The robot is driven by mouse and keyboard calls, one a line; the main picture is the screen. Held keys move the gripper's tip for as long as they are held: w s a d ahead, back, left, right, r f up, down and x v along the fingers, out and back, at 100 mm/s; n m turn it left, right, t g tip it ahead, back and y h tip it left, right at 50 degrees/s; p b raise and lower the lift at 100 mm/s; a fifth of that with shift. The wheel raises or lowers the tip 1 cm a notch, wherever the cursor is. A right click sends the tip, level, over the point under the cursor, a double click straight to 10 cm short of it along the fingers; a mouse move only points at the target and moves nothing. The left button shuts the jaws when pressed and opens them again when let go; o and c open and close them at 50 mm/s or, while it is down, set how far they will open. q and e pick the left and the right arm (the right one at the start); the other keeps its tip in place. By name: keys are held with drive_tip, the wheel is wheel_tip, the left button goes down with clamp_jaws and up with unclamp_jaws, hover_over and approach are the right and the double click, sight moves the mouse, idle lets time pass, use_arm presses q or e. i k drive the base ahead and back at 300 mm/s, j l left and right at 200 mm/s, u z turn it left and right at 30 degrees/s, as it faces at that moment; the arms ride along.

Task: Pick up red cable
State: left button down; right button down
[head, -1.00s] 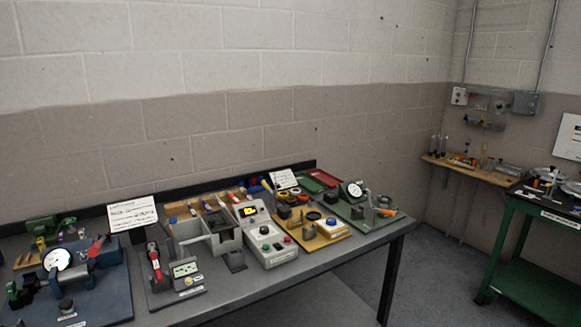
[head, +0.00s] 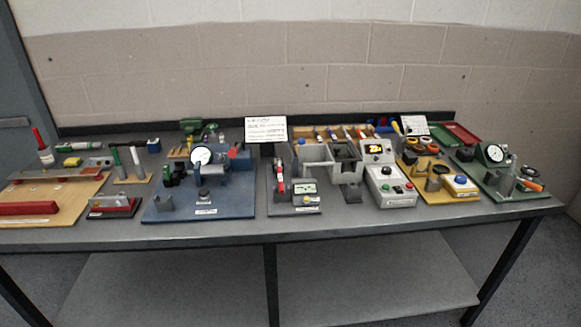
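I cannot make out a red cable for certain at this size. On the grey board in the middle of the bench, a slim red item (head: 280,171) stands upright in a holder beside a small meter with a greenish display (head: 304,188). Neither of my grippers is in view.
The long grey bench (head: 350,218) is crowded, with a clear strip along its front edge. A blue board (head: 232,208) with a dial stands left of the middle. A control box (head: 392,190) and a green board (head: 515,193) stand at the right. A lower shelf (head: 370,285) is empty.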

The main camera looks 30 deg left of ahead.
sight(278, 162)
drive_tip(key=i+u, duration=0.1)
drive_tip(key=u, duration=0.65)
